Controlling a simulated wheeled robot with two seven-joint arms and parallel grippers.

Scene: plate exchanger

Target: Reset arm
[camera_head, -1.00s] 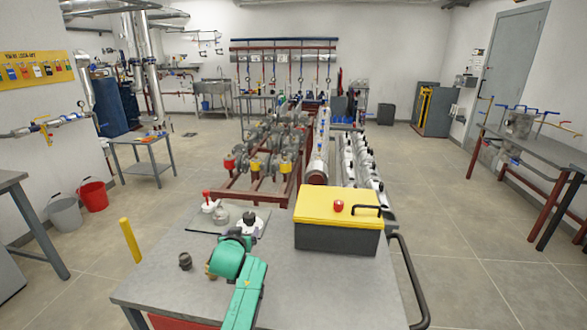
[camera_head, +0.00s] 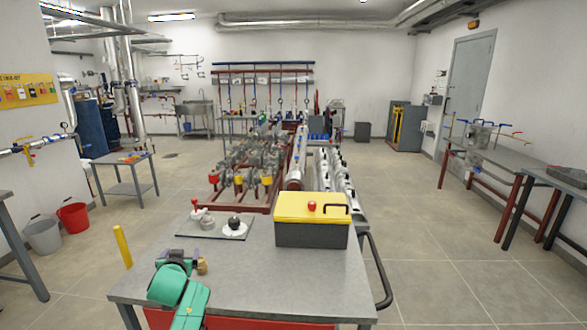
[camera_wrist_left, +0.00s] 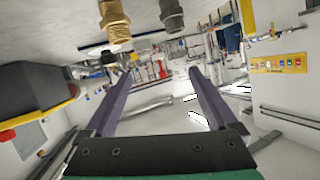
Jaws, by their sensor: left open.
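My left gripper (camera_head: 184,256) is low over the front left of the grey table (camera_head: 310,275). Its green wrist hides part of it in the head view. In the left wrist view its two purple fingers (camera_wrist_left: 165,80) stand apart with nothing between them. A brass fitting (camera_head: 201,267) shows just right of the gripper. In the left wrist view, which is upside down, the brass fitting (camera_wrist_left: 114,20) and a dark grey fitting (camera_wrist_left: 171,14) are at the top, beyond the fingers. My right gripper is not in view.
A yellow-lidded toolbox (camera_head: 312,222) stands at the table's right. A dark mat (camera_head: 187,234) with small parts lies at the back left. A yellow post (camera_head: 122,246) rises by the left edge. The pipe and valve rack (camera_head: 245,195) stands behind. The table's front middle is clear.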

